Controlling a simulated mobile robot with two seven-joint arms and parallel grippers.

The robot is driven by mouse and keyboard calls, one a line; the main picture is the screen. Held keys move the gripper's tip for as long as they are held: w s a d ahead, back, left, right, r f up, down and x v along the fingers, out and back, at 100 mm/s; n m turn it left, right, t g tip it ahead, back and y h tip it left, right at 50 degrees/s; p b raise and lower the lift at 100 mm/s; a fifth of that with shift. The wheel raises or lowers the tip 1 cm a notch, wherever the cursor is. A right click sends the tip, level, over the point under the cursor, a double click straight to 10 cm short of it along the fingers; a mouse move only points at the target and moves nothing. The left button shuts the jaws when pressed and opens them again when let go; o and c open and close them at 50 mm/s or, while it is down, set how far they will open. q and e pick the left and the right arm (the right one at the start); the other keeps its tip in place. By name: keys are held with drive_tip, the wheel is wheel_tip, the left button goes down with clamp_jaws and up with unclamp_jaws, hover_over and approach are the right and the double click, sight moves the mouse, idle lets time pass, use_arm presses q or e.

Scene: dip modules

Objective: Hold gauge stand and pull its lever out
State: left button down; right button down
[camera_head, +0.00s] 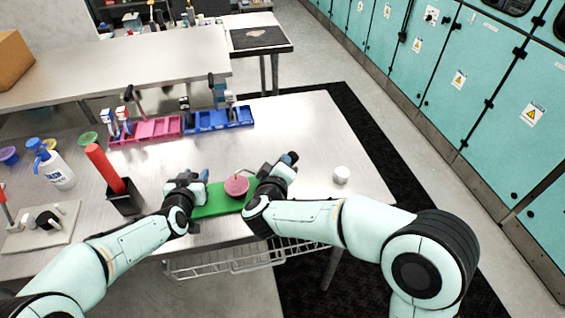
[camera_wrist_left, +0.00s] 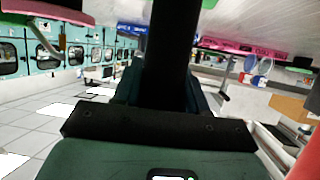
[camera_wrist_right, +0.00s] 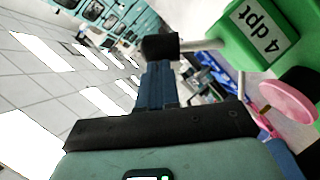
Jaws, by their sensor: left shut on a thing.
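The gauge stand has a green base (camera_head: 212,202) and a round pink part (camera_head: 236,186), near the table's front edge. In the right wrist view its green part (camera_wrist_right: 268,35) reads "4 dpt", with the pink disc (camera_wrist_right: 287,101) beside it. A grey rod (camera_wrist_right: 205,45) runs from it to a black block (camera_wrist_right: 160,47) at my right gripper's tip. My left gripper (camera_head: 198,176) is shut at the stand's left side; the grip itself is hidden. My right gripper (camera_head: 284,166) is at the stand's right side; its jaw gap does not show.
A black cup with a red stick (camera_head: 122,200) stands left of my left gripper. Pink (camera_head: 150,130) and blue (camera_head: 218,119) trays lie behind. A white bottle (camera_head: 58,174) is at the left and a white jar (camera_head: 341,174) at the right.

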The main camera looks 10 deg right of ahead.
use_arm(q)
drive_tip(key=shift+a, duration=0.1)
use_arm(e)
drive_tip(key=shift+d, duration=0.15)
drive_tip(key=w+a+r+v, duration=0.1)
drive_tip(key=r+v, duration=0.1)
drive_tip(key=v, duration=1.1)
drive_tip(key=shift+w+a, duration=0.2)
drive_tip(key=shift+a, duration=0.2)
use_arm(q)
drive_tip(key=c, duration=0.6)
unclamp_jaws()
